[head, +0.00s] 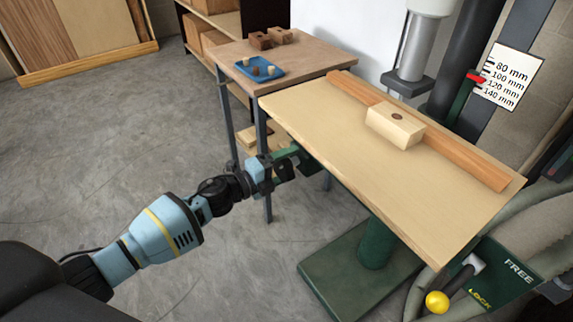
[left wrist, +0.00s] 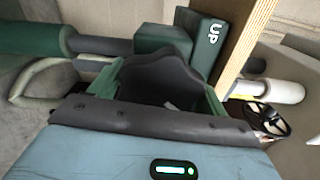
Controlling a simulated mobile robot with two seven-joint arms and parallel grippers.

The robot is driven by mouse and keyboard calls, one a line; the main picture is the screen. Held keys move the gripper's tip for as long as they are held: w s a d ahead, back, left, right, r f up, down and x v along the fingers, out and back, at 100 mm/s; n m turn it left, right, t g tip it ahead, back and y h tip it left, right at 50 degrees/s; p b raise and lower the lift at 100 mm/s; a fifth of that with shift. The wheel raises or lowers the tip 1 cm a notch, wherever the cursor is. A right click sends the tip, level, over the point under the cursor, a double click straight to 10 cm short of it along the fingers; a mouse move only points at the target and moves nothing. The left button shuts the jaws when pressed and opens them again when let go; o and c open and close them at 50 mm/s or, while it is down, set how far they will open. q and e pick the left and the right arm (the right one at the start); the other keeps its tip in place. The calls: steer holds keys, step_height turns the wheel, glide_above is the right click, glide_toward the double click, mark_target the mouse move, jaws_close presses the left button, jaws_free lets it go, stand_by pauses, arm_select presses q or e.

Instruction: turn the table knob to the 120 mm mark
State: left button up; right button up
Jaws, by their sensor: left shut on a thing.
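The wooden table (head: 330,120) of the machine stands on a green column. My left gripper (head: 288,165) is at its left edge, beside the green housing, and hides most of the knob in the head view. In the left wrist view the dark, lobed knob (left wrist: 160,78) sits between the green fingers of my left gripper (left wrist: 160,100), which is shut on it. A green block marked UP (left wrist: 203,40) is just behind the knob. The red pointer (head: 475,77) is at the white scale (head: 507,78), around the 100 to 120 mm marks; the exact reading is too small to tell. My right gripper is not in view.
A pale wood block (head: 395,124) lies against a wooden fence (head: 440,143) on the table. A lever with a yellow ball (head: 437,302) is near the FREE/LOCK plate (head: 508,270). Floor at left is clear.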

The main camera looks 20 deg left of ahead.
mark_target(279, 168)
arm_select(q)
steer(key=shift+w+a+r, duration=0.1)
steer(key=shift+w+r, duration=0.05)
steer(key=shift+r, duration=0.3)
steer(key=shift+w+a+r, duration=0.1)
steer(key=shift+w+r, duration=0.05)
steer(key=shift+r, duration=0.3)
steer(key=o, duration=1)
steer(key=shift+s, duration=0.1)
steer(key=shift+c, duration=0.2)
steer(key=shift+s+a+f, duration=0.2)
steer(key=shift+s, duration=0.15)
steer(key=v, duration=0.7)
steer(key=shift+s+f, duration=0.1)
steer(key=shift+f, duration=0.05)
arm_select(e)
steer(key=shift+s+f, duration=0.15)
